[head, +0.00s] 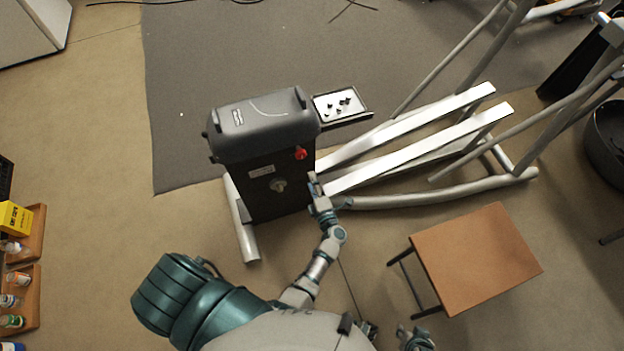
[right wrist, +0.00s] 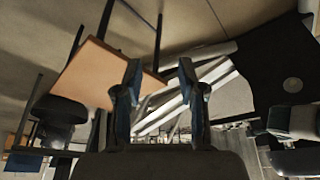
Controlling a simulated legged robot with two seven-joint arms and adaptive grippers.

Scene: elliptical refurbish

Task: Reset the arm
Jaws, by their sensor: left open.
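My left arm reaches up from the bottom middle of the head view. My left gripper (head: 329,190) is open and empty, close to the lower right side of the elliptical machine's dark housing (head: 262,185). I cannot tell whether it touches the machine. My right gripper (head: 415,340) is partly seen at the bottom edge of the head view, left of and below the wooden-topped stool. In the right wrist view my right gripper (right wrist: 160,90) has its two fingers apart, with nothing between them.
The stool (head: 478,258) stands right of my left arm. The elliptical's pale rails (head: 420,135) run to the upper right. A small tray (head: 340,104) with dark parts sits beside the housing. Wooden bins (head: 25,290) line the left edge. Floor is clear at left.

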